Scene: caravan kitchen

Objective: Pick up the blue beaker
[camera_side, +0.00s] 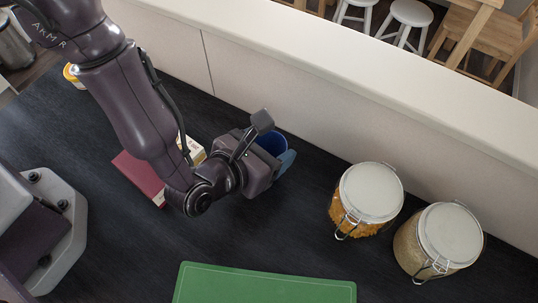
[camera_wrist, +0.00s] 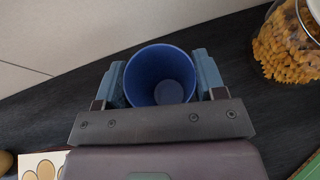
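The blue beaker (camera_wrist: 160,76) stands between the two fingers of my gripper (camera_wrist: 160,80) in the wrist view, its open mouth facing the camera and its inside empty. One finger is on each side of it, very close to its wall. I cannot tell whether the pads touch it. In the side view the beaker (camera_side: 271,143) shows only partly behind my gripper (camera_side: 282,158), near the pale wall. Its base is hidden, so I cannot tell whether it rests on the counter.
Two lidded glass jars, one with orange pasta (camera_side: 358,216) and one with pale grains (camera_side: 412,250), stand to the right. A green board (camera_side: 262,287) lies at the front. A dark red box (camera_side: 138,176) and a patterned carton (camera_side: 196,150) are left of my gripper. The pale wall (camera_side: 300,115) runs close behind.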

